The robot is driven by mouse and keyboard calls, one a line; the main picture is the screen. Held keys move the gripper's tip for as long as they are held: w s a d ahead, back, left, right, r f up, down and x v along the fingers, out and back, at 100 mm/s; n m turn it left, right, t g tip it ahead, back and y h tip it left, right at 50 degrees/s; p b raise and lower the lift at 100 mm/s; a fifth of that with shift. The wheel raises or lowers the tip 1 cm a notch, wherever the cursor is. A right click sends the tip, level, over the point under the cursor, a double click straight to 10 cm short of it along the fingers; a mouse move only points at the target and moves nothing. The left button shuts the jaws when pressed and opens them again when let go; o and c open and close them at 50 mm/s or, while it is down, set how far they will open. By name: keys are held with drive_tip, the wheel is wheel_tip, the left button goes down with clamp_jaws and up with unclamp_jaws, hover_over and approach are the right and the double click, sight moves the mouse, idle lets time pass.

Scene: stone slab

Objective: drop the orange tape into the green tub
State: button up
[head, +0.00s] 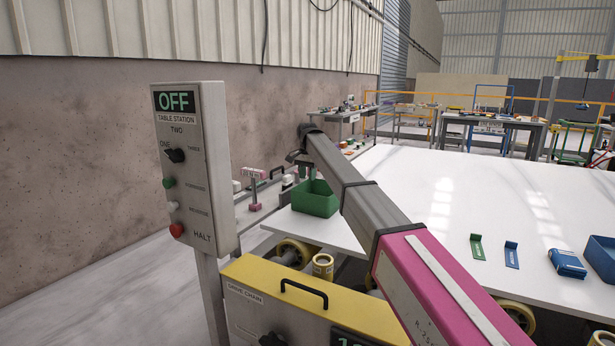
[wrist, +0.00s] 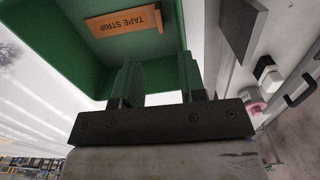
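The green tub (head: 316,203) stands on the white slab near its left edge in the head view. My gripper (head: 306,172) is over the tub, pointing down, partly hidden behind my arm. In the wrist view the gripper (wrist: 163,75) has its two fingers apart with nothing between them. The orange tape (wrist: 126,22), a flat strip marked TAPE STRIP, shows inside the green tub (wrist: 75,45), beyond the fingertips and apart from them. The wrist view does not make clear whether it lies flat on the floor. The tape is hidden in the head view.
A grey control post (head: 190,170) reading OFF stands at the left. A yellow drive-chain housing (head: 305,300) is in front. Green and blue strips (head: 511,255), a blue pack (head: 567,263) and a dark container (head: 602,255) lie at the right. The slab's middle is clear.

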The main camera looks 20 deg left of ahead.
wheel_tip(320, 180, up, 11)
drive_tip(key=shift+f, duration=0.2)
